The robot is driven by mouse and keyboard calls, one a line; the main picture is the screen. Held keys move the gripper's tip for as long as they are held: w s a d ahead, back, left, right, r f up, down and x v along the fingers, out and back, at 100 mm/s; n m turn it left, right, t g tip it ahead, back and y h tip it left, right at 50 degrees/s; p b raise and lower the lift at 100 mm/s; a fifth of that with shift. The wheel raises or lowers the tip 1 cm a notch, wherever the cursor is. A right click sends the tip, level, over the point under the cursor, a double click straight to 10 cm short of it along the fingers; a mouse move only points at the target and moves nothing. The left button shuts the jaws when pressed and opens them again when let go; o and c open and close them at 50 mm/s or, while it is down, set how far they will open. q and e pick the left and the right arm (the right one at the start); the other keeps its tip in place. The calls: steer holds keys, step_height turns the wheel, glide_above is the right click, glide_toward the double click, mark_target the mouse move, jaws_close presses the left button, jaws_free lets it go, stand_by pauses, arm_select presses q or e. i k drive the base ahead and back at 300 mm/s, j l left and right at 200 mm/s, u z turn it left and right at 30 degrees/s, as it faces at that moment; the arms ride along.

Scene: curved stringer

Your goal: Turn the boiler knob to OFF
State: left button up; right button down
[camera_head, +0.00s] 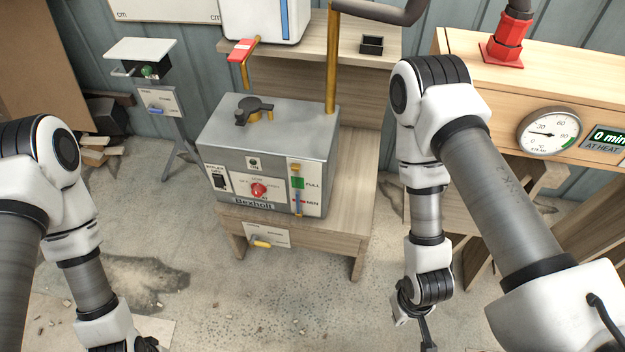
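The boiler (272,122) is a grey metal box on a low wooden bench in the middle of the view. Its front panel carries a red round knob (259,190); the lettering around it is too small to read for its setting. My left gripper (146,345) is mostly cut off by the bottom edge, left of and well apart from the boiler. My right gripper (427,340) hangs low at the bottom, right of the boiler, and is partly cut off. Neither gripper touches the knob. Whether their fingers are open or shut does not show.
The boiler also has a black switch (219,182), a green and red level gauge (297,187) and a black lid clamp (254,109). A dial gauge (548,133) is at right.

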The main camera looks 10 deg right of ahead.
mark_target(258, 189)
steer(key=j+z, duration=0.2)
steer(key=z, duration=0.25)
steer(key=j+z, duration=0.15)
steer(key=z, duration=0.25)
steer(key=k+j+z, duration=0.1)
steer(key=z, duration=0.35)
